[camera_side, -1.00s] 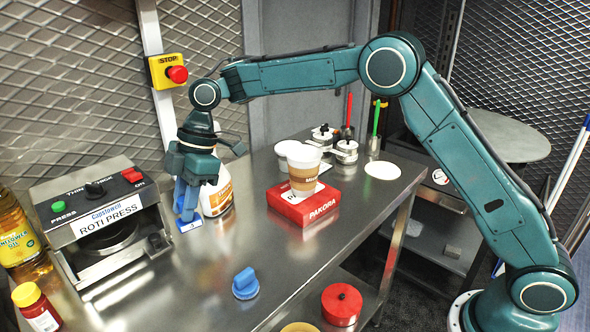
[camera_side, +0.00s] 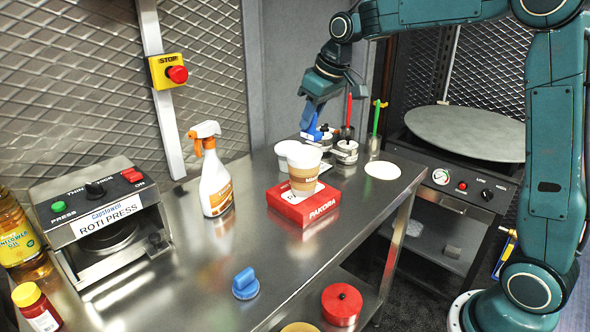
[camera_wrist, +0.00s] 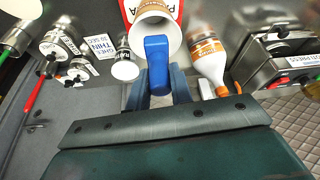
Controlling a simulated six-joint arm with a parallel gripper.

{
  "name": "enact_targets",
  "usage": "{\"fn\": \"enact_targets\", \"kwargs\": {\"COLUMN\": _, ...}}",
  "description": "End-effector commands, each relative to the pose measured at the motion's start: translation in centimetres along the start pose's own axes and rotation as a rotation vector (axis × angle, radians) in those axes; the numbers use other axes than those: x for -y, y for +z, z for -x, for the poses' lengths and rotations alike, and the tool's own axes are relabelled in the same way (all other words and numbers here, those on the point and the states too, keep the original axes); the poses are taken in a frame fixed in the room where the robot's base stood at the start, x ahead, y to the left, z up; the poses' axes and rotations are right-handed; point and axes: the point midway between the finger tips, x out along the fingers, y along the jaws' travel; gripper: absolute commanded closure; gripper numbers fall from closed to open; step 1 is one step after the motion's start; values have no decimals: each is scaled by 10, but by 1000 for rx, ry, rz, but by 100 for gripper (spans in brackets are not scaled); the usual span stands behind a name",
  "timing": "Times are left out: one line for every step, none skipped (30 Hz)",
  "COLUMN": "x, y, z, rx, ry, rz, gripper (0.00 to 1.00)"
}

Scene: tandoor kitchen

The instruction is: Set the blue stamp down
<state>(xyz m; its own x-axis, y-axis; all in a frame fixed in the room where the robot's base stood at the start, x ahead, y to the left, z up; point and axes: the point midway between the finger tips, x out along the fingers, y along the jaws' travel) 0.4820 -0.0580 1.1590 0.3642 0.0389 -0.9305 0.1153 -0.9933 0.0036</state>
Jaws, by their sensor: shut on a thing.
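My gripper (camera_side: 314,110) is at the back right of the steel counter in the side view, shut on the blue stamp (camera_side: 312,123). The stamp hangs below the fingers, close to the metal pots with black knobs; whether it touches anything there is unclear. In the wrist view the stamp's blue handle (camera_wrist: 157,62) stands between my fingers (camera_wrist: 158,92).
Metal pots (camera_side: 345,150), a white cup (camera_side: 285,150) and a paper cup (camera_side: 304,170) on the red pakora box (camera_side: 303,207) crowd the area near my gripper. A spray bottle (camera_side: 214,180) and roti press (camera_side: 100,225) stand left.

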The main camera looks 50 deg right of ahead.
Motion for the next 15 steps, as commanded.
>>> {"fn": "enact_targets", "kwargs": {"x": -20, "y": 5, "z": 5, "rx": -2, "ry": 33, "rz": -73, "gripper": 100}}
{"fn": "enact_targets", "kwargs": {"x": -31, "y": 7, "z": 7, "rx": -3, "ry": 51, "rz": -116, "gripper": 100}}
{"fn": "enact_targets", "kwargs": {"x": -46, "y": 10, "z": 10, "rx": -3, "ry": 77, "rz": -171, "gripper": 100}}
{"fn": "enact_targets", "kwargs": {"x": -57, "y": 12, "z": 12, "rx": -3, "ry": 95, "rz": -214, "gripper": 100}}
{"fn": "enact_targets", "kwargs": {"x": -68, "y": 14, "z": 13, "rx": -3, "ry": 113, "rz": -254, "gripper": 100}}
{"fn": "enact_targets", "kwargs": {"x": -84, "y": 16, "z": 15, "rx": -3, "ry": 137, "rz": -306, "gripper": 100}}
{"fn": "enact_targets", "kwargs": {"x": -95, "y": 18, "z": 16, "rx": -1, "ry": 155, "rz": -346, "gripper": 100}}
{"fn": "enact_targets", "kwargs": {"x": -106, "y": 19, "z": 18, "rx": -1, "ry": 172, "rz": -385, "gripper": 100}}
{"fn": "enact_targets", "kwargs": {"x": -121, "y": 22, "z": 19, "rx": 0, "ry": 194, "rz": -434, "gripper": 100}}
{"fn": "enact_targets", "kwargs": {"x": -133, "y": 23, "z": 20, "rx": 1, "ry": 211, "rz": -474, "gripper": 100}}
{"fn": "enact_targets", "kwargs": {"x": -144, "y": 25, "z": 22, "rx": 0, "ry": 227, "rz": -510, "gripper": 100}}
{"fn": "enact_targets", "kwargs": {"x": -160, "y": 28, "z": 23, "rx": 1, "ry": 248, "rz": -559, "gripper": 100}}
{"fn": "enact_targets", "kwargs": {"x": -171, "y": 30, "z": 24, "rx": 3, "ry": 265, "rz": -597, "gripper": 100}}
{"fn": "enact_targets", "kwargs": {"x": -182, "y": 32, "z": 25, "rx": 3, "ry": 280, "rz": -634, "gripper": 100}}
{"fn": "enact_targets", "kwargs": {"x": -197, "y": 36, "z": 26, "rx": 4, "ry": 300, "rz": -684, "gripper": 100}}
